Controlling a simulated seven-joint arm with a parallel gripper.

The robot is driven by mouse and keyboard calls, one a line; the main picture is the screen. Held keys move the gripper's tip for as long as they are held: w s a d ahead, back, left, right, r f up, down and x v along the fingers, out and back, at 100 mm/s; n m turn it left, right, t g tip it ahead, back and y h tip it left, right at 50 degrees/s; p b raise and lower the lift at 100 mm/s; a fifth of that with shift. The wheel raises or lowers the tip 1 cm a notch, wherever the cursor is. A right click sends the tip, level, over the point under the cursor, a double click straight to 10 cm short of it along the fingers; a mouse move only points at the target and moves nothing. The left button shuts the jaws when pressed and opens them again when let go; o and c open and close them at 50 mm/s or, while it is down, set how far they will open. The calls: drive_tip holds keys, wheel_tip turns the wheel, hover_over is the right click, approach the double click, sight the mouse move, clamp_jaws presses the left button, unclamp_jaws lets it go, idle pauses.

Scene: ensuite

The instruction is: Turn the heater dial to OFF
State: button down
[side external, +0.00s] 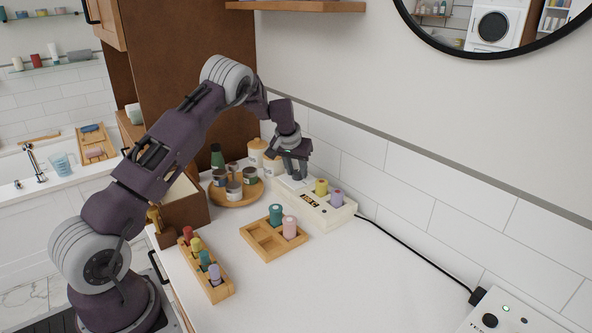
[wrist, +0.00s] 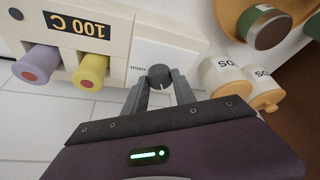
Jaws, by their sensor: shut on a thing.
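The heater is a long cream block (side external: 338,221) against the tiled wall, with a "100 C" display and a yellow and a purple roller in its top. In the wrist view, its white end panel (wrist: 168,42) carries a small dark round dial (wrist: 158,73) with a light pointer mark. Small lettering beside the dial is too blurred to read surely. My gripper (side external: 296,174) is at the heater's far end. In the wrist view, the two fingertips of my gripper (wrist: 159,80) are closed on either side of the dial. The dial is hidden in the side view.
A round wooden tray (side external: 236,200) with several jars stands left of the heater, with lidded canisters (side external: 257,148) behind. A wooden tray (side external: 262,246) and a roller rack (side external: 218,290) stand in front. A black cable (side external: 420,255) runs right to a control box (side external: 505,318).

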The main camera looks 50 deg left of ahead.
drive_tip(key=n, duration=0.2)
drive_tip(key=n+g+y, duration=0.1)
drive_tip(key=n, duration=0.1)
drive_tip(key=n+g, duration=0.1)
drive_tip(key=n, duration=0.1)
drive_tip(key=shift+w+d+y, duration=0.2)
drive_tip(key=shift+w+y, duration=0.05)
drive_tip(key=shift+y, duration=0.15)
drive_tip(key=n+g, duration=0.1)
drive_tip(key=n, duration=0.2)
drive_tip(key=n+g, duration=0.1)
drive_tip(key=n, duration=0.1)
drive_tip(key=shift+w+n+y, duration=0.1)
drive_tip(key=shift+n+y, duration=0.2)
drive_tip(key=shift+n, duration=0.1)
drive_tip(key=c, duration=1)
unclamp_jaws()
